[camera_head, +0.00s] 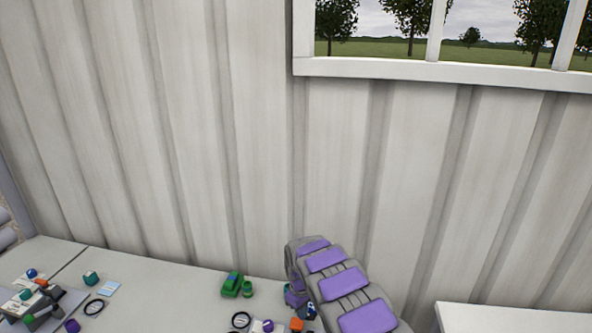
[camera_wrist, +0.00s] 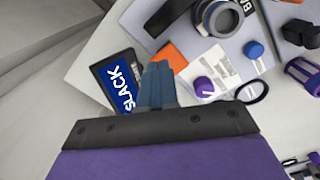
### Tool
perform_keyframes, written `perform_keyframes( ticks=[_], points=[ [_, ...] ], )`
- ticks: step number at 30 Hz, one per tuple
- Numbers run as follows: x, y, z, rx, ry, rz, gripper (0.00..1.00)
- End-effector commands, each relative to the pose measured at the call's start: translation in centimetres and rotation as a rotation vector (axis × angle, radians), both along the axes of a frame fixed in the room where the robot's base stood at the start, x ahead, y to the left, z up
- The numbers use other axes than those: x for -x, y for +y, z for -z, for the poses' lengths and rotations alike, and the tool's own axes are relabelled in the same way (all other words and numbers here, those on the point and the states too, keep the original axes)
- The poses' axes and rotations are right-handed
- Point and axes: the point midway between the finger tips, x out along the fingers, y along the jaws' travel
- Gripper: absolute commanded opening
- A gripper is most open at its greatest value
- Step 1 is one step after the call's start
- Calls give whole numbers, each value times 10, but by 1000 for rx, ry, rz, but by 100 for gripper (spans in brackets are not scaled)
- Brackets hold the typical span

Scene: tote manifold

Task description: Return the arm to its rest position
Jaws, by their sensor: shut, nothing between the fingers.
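My gripper (camera_wrist: 158,70) shows in the wrist view as two blue-grey fingers pressed together above a dark bar and a purple panel. It is shut with nothing between the fingers. It points toward a table (camera_wrist: 85,70) with small objects on it; I cannot tell its height above them. In the head view my purple-and-grey arm reaches up from the bottom edge, over the table's right part. My gripper cannot be made out clearly there.
The head view shows a green object (camera_head: 232,284), a teal block (camera_head: 91,278) and a black ring (camera_head: 94,307) on the table. A corrugated wall (camera_head: 200,150) stands behind. The wrist view shows a dark SLACK box (camera_wrist: 118,78), a purple cap (camera_wrist: 203,87) and an orange piece (camera_wrist: 172,55).

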Motion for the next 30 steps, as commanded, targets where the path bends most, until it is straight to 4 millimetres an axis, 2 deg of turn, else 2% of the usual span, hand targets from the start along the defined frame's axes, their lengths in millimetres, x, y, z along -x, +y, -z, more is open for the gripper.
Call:
perform_keyframes(
  ticks=[6,14,20,30],
  points=[
    [17,-39,-49,60,-2,102,0],
    [48,-77,-105,108,-3,230,0],
    [80,-100,-146,133,-4,325,0],
    [148,-127,-202,143,5,477,0]
  ],
)
